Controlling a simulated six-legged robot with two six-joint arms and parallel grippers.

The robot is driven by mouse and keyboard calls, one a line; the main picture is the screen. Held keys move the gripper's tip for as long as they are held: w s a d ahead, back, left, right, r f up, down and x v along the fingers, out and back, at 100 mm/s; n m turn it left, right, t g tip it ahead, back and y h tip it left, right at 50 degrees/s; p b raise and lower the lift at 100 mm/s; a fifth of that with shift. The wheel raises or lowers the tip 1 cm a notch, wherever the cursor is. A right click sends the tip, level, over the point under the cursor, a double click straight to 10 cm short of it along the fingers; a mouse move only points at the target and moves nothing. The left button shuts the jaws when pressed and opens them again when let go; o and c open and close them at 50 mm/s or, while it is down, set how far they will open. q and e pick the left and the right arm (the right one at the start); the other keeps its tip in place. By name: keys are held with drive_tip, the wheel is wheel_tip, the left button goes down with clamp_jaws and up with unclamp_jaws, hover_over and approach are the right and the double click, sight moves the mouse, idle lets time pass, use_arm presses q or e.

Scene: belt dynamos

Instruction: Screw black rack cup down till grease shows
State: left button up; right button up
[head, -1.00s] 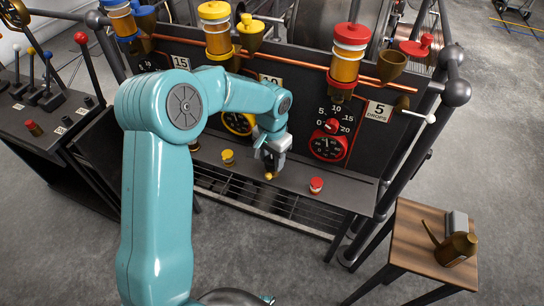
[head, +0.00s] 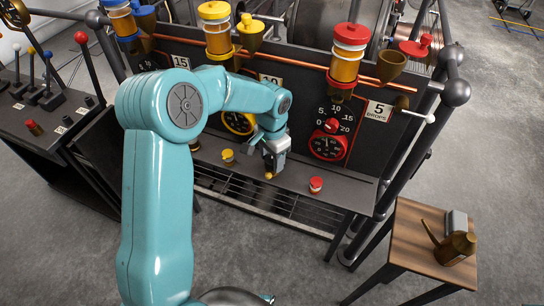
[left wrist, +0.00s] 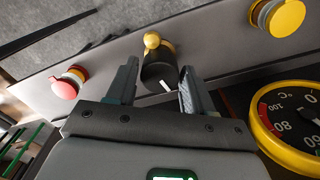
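The black rack cup (left wrist: 158,70) stands on the grey shelf, a dark cylinder with a yellow ball on top and a short white mark on its side. In the head view my left gripper (head: 270,168) hangs over the shelf and hides the cup, except for the yellow ball by its fingers. In the left wrist view the open fingers of my left gripper (left wrist: 157,86) lie on either side of the cup, with gaps showing. No separate grease can be told from the yellow ball. My right gripper is not in view.
A yellow-capped cup (head: 228,155) and a red-capped cup (head: 316,185) flank the black cup on the shelf (head: 345,192). A panel with dials (head: 327,147) and oilers (head: 348,55) rises behind. A stool (head: 412,235) with an oil can (head: 455,247) stands at right.

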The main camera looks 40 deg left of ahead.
sight(272, 159)
use_arm(q)
drive_tip(key=shift+o, duration=0.9)
wheel_tip(272, 159, up, 16)
drive_tip(key=shift+r+p, duration=0.2)
drive_tip(key=shift+p, duration=0.25)
drive_tip(key=shift+s, duration=0.1)
